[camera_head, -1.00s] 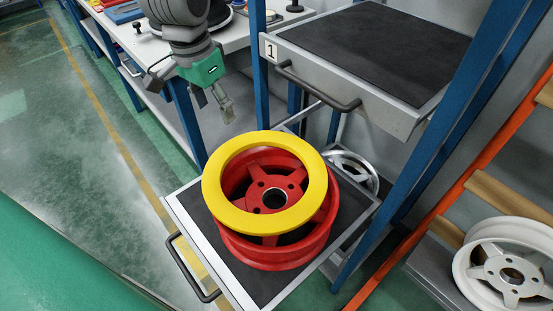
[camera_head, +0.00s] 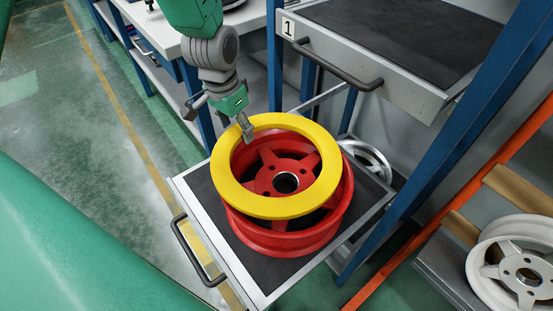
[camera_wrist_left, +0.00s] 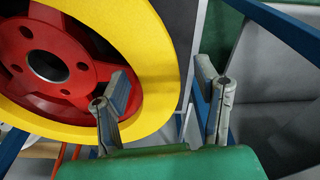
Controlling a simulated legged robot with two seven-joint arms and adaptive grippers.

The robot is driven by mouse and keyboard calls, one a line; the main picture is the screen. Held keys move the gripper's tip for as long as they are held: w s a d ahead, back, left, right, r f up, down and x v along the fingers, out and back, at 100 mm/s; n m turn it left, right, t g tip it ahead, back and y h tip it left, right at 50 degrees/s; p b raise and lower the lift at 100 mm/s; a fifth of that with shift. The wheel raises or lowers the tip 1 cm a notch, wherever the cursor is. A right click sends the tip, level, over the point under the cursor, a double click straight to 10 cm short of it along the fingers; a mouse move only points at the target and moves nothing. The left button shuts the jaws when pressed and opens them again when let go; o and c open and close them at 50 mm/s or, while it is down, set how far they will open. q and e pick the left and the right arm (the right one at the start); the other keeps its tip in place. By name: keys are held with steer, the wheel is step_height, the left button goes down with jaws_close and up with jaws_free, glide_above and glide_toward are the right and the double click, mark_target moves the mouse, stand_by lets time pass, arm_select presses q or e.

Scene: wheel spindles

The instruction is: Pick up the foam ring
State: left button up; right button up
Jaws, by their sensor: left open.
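The yellow foam ring (camera_head: 228,190) lies flat on top of a red wheel (camera_head: 290,243), around the wheel's spoked face. In the head view my left gripper (camera_head: 219,122) is open and empty at the ring's far left rim. One finger overlaps the rim and the other is outside it to the left. In the left wrist view the ring (camera_wrist_left: 150,50) fills the upper left, and its band shows between the open fingers (camera_wrist_left: 163,80). I cannot tell whether a finger touches the ring. My right gripper is out of view.
The wheel rests on a pulled-out drawer (camera_head: 197,190) with a dark mat. Above right is another drawer (camera_head: 400,40) marked 1, with blue posts beside it. Silver wheels (camera_head: 368,158) and (camera_head: 515,262) stand behind and at right. Open floor lies at left.

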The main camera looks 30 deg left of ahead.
arm_select(q)
steer(key=shift+f, duration=0.25)
steer(key=shift+r, duration=0.1)
steer(key=shift+d, duration=0.2)
steer(key=c, duration=1.2)
steer(key=shift+o, duration=0.2)
steer(key=shift+r, duration=0.15)
